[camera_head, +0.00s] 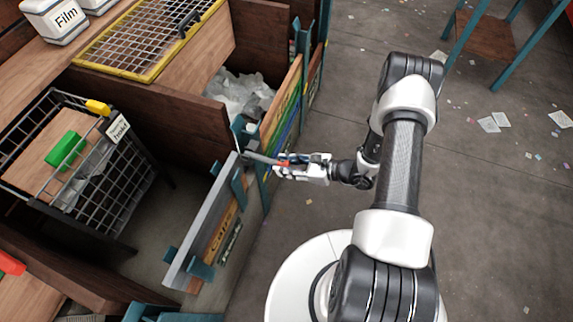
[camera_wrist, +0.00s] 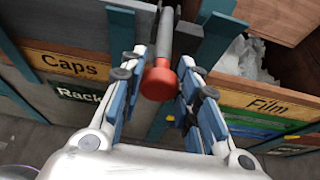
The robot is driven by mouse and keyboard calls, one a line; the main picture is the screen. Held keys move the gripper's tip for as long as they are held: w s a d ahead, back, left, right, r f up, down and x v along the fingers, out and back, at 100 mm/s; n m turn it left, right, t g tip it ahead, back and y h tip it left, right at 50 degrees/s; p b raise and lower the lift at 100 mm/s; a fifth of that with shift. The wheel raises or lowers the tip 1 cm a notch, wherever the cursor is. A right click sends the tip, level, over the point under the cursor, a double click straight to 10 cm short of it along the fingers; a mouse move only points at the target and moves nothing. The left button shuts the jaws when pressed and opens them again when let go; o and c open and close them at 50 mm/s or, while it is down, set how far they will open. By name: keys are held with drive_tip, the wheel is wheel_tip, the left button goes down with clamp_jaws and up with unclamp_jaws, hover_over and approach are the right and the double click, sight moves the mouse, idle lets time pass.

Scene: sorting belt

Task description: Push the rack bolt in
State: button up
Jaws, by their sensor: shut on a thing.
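The rack bolt is a grey rod (camera_head: 258,158) with a red end (camera_wrist: 158,82). In the head view it lies roughly level at the corner between the Caps panel (camera_head: 200,237) and the bay on its right. My gripper (camera_head: 285,164) is at the bolt's red end, reaching in from the right. In the wrist view its two blue-padded fingers stand on either side of the bolt, shut on it, with the red end facing the camera. How far the rod's far end sits in its fitting is hidden.
A wire cart (camera_head: 100,207) holding a green block (camera_head: 66,150) stands at the left. A yellow-framed grate (camera_head: 150,32) lies on the wooden top. The Film sign (camera_wrist: 268,105) is right of the bolt. The floor (camera_head: 300,60) behind the arm is mostly clear, with scattered scraps.

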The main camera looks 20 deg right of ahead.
sight(268, 159)
clamp_jaws()
drive_tip(key=w+a, duration=0.1)
drive_tip(key=a, duration=0.1)
drive_tip(key=w+a+b, duration=0.1)
drive_tip(key=a, duration=0.1)
drive_tip(key=w+a, duration=0.1)
drive_tip(key=w, duration=0.1)
drive_tip(key=shift+a, duration=0.4)
drive_tip(key=shift+w, duration=0.15)
drive_tip(key=o, duration=0.6)
unclamp_jaws()
drive_tip(key=shift+w+a, duration=0.1)
drive_tip(key=shift+a, duration=0.1)
drive_tip(key=shift+c, duration=0.2)
drive_tip(key=shift+o, duration=0.7)
drive_tip(key=shift+d, duration=0.1)
